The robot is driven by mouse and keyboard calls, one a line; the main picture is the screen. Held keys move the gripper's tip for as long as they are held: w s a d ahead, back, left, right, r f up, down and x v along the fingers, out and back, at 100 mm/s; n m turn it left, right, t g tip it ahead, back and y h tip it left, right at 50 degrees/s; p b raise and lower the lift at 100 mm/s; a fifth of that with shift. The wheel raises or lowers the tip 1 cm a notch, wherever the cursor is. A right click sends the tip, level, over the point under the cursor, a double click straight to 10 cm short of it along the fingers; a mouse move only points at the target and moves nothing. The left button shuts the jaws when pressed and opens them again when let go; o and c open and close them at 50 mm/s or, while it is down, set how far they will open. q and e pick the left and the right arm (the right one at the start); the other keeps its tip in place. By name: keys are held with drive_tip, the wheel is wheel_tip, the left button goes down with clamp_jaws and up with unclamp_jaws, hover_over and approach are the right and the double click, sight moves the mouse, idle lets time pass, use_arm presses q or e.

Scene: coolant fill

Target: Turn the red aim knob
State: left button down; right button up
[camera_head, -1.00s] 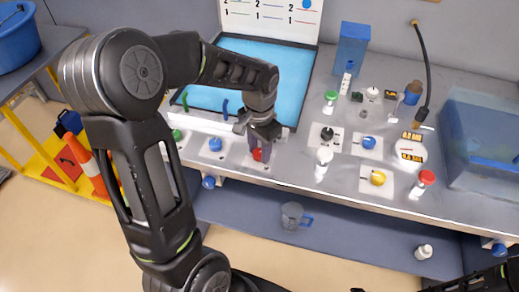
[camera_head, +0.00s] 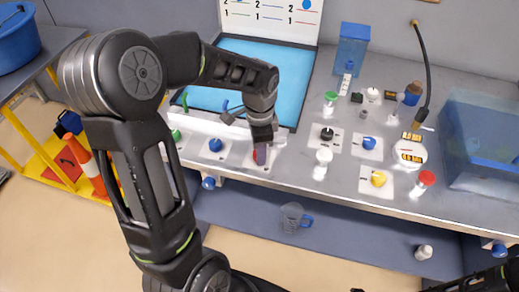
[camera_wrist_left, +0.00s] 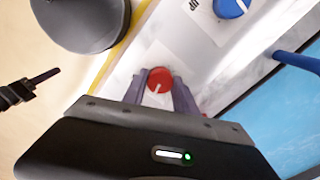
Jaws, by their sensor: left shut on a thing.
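The red aim knob (camera_head: 260,156) sits on a pale plate at the front edge of the bench, partly hidden by my fingers in the head view. In the left wrist view the knob (camera_wrist_left: 159,80) shows as a red disc with a short white line, between the two fingers. My left gripper (camera_head: 262,146) points down from above and is shut on the knob, one finger on each side. Dark parts of my right arm show at the bottom right of the head view, but its jaws cannot be made out.
A blue knob (camera_head: 215,145) is just left of the red one. A white-capped bottle (camera_head: 322,163), a black knob (camera_head: 327,134) and a yellow knob (camera_head: 378,179) stand to the right. A blue-floored tray (camera_head: 262,70) lies behind. A jug (camera_head: 293,217) is on the lower shelf.

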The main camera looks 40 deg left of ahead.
use_arm(q)
drive_tip(key=c, duration=1)
unclamp_jaws()
drive_tip(key=shift+o, duration=0.2)
drive_tip(key=shift+r, duration=0.1)
wheel_tip(320, 180, up, 8)
drive_tip(key=shift+f+b, duration=0.2)
drive_tip(key=shift+b, duration=0.2)
